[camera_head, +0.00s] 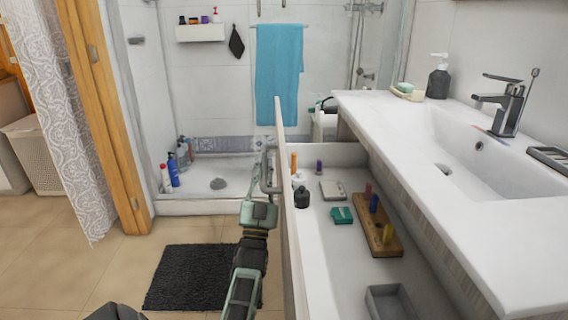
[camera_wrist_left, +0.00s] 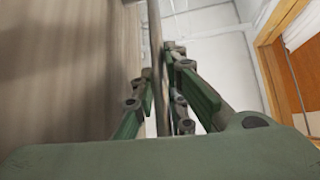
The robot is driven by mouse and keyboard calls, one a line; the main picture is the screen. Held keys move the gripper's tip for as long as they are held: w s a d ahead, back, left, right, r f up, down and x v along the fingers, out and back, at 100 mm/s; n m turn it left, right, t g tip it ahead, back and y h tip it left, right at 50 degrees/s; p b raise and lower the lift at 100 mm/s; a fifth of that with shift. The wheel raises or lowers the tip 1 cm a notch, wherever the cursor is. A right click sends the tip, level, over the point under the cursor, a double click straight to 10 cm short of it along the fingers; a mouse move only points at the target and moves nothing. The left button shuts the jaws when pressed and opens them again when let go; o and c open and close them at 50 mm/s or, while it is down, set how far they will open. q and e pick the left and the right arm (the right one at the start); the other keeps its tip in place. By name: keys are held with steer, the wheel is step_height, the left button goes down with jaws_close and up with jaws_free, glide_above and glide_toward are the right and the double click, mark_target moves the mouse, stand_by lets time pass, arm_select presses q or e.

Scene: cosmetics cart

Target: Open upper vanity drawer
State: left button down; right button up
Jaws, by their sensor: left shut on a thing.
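The upper vanity drawer (camera_head: 325,245) stands pulled well out from under the white countertop, and its inside shows. Its front panel (camera_head: 287,215) is seen nearly edge-on in the head view. My left gripper (camera_head: 268,172) is at the outer face of this panel, shut on the drawer handle. In the left wrist view, the fingers (camera_wrist_left: 164,85) are on either side of the thin upright handle bar (camera_wrist_left: 156,30), beside the wood-grain drawer front (camera_wrist_left: 60,70). The exact contact is partly hidden by the fingers. My right gripper is not in view.
The drawer holds a wooden block with coloured pegs (camera_head: 378,228), a teal box (camera_head: 342,215), a dark bottle (camera_head: 302,197) and a grey tray (camera_head: 388,302). The vanity countertop (camera_head: 400,120) overhangs at right. A dark mat (camera_head: 190,277) lies on open floor at left.

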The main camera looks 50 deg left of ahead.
arm_select(q)
steer(key=shift+s+a+f+p, duration=0.1)
steer(key=shift+s+a+p, duration=0.1)
steer(key=shift+s+a, duration=0.8)
steer(key=shift+s+a+p, duration=0.15)
steer(key=shift+s+a, duration=0.6)
steer(key=shift+s, duration=0.35)
steer(key=c, duration=1.8)
jaws_free()
steer(key=shift+o, duration=0.2)
steer(key=v, duration=1.2)
